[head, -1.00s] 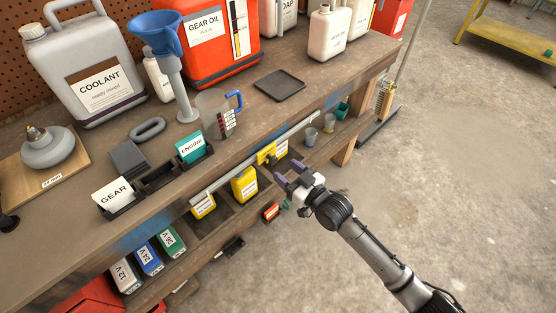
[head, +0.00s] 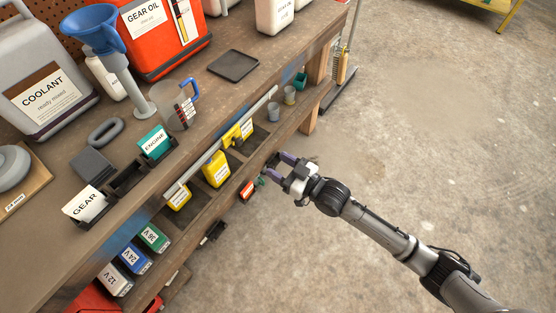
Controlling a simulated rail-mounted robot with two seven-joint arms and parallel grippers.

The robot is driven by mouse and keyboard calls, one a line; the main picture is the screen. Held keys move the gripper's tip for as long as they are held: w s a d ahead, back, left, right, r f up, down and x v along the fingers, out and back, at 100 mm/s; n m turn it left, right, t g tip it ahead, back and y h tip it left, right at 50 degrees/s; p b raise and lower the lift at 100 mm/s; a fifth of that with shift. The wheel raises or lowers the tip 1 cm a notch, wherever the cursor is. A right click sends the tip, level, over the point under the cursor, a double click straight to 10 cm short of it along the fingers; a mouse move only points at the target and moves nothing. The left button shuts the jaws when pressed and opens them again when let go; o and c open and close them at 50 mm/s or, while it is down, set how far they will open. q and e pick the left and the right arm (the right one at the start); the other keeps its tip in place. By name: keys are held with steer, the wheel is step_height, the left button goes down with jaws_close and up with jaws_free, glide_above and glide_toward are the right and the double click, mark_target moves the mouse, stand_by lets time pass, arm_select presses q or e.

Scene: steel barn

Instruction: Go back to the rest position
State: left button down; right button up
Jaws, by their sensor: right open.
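My right gripper (head: 279,169) is open and empty, with its two purple-tipped fingers apart. It hangs in front of the bench's front edge, over the floor near the lower shelf. Its arm comes in from the lower right. My left gripper is not in the head view.
The workbench (head: 215,107) holds a coolant jug (head: 42,75), a gear oil can (head: 160,32), a blue funnel (head: 97,35), a clear measuring jug (head: 178,107) and a black tray (head: 233,65). Yellow bottles (head: 216,169) stand on the shelf below. The concrete floor (head: 420,130) at right is open.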

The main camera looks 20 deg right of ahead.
step_height(320, 180, down, 5)
steer(key=s+d+n+g+h, duration=0.1)
steer(key=s+d+g+h, duration=0.15)
steer(key=g+h, duration=0.25)
steer(key=s+d+r+m+g+h+p, duration=0.25)
steer(key=s+d+r+h+p, duration=0.2)
steer(key=s+r, duration=0.55)
steer(key=s+f+m+g+p, duration=0.2)
steer(key=s+p, duration=0.2)
steer(key=s, duration=0.5)
steer(key=s+f+m+g+p, duration=0.15)
steer(key=s+p, duration=0.25)
steer(key=s, duration=0.5)
step_height(320, 180, up, 38)
steer(key=p, duration=3.7)
steer(key=shift+s+a, duration=0.3)
steer(key=shift+a, duration=0.1)
